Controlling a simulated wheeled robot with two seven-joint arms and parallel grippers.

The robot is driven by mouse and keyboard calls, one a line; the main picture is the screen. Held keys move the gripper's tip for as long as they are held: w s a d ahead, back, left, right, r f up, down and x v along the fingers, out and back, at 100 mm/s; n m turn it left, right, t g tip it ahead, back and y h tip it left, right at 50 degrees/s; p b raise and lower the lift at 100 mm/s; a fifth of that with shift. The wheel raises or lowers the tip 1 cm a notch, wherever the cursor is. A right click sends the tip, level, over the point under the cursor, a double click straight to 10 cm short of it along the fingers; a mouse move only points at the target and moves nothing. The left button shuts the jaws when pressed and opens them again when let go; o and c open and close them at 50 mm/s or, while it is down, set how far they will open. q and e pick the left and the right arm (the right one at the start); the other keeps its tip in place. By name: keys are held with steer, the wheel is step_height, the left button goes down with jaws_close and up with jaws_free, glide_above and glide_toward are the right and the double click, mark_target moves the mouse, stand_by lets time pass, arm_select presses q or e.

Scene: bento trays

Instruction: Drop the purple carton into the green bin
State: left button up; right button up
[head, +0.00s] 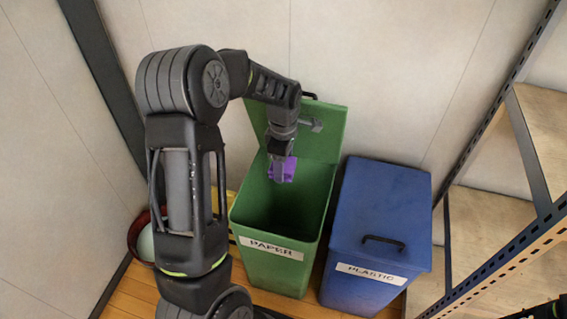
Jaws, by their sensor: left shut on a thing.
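The green bin (270,263) has its lid tipped up at the back and carries a label reading PAPER. My left gripper (281,172) points down over the open bin and is shut on the purple carton (289,169). The carton shows at or just above the mouth of the bin, toward its back; I cannot tell its exact height. The gripper hides part of it. My right gripper is not in view.
A blue bin (378,215) labelled PLASTIC stands to the right with its lid closed. Metal shelving (541,226) stands at the far right. A red round container (137,247) is at the left, partly behind my arm. The wall is close behind the bins.

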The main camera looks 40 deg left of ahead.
arm_select(q)
step_height(320, 180, down, 4)
steer(key=b, duration=0.2)
steer(key=shift+f+b, duration=0.25)
steer(key=shift+b, duration=0.05)
steer(key=o, duration=1.4)
step_height(320, 180, up, 8)
steer(key=shift+f+p, duration=0.25)
steer(key=shift+p, duration=0.25)
